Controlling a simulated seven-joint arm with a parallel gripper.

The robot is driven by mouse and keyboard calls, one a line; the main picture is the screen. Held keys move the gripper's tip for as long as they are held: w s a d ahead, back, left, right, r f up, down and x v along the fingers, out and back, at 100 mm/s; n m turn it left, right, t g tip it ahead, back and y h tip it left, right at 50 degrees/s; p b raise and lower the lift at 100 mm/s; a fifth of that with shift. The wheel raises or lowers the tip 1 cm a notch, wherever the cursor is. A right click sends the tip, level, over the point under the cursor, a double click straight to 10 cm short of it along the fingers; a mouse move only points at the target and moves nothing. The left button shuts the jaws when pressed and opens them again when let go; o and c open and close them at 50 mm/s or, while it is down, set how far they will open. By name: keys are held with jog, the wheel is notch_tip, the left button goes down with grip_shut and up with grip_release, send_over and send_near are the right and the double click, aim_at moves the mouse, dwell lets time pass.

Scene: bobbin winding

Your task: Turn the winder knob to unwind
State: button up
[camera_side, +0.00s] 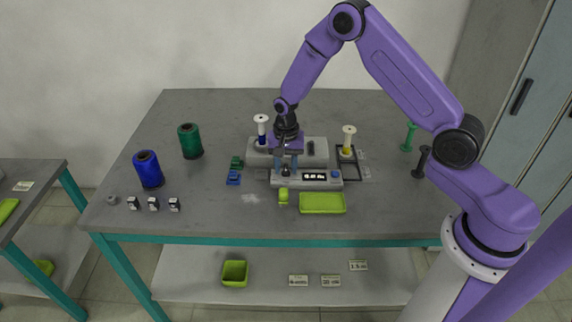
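The winder (318,151) is a light grey device near the middle of the table, with a front panel that has a small lit display (314,177) and a blue button (336,175). A dark knob (286,171) shows at the left of the front panel. My gripper (286,164) points straight down over the knob, with its fingers at or just above it. Whether the fingers touch the knob or are closed on it is too small to tell. A white bobbin with blue thread (262,131) stands at the winder's left, and a white bobbin with yellow thread (348,141) stands at its right.
A blue spool (148,170) and a green spool (190,141) stand at the left. A lime tray (323,203) lies in front of the winder. Small dark-topped blocks (153,204) sit at the front left. A green bobbin (409,137) and a black bobbin (421,161) stand at the right.

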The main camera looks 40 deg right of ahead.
aim_at(286, 167)
grip_shut()
jog(key=shift+n, duration=0.3)
jog(key=n, duration=0.4)
jog(key=shift+n, duration=2.1)
grip_release()
jog(key=shift+r, duration=0.1)
notch_tip(286, 167, up, 17)
jog(key=shift+r, duration=0.15)
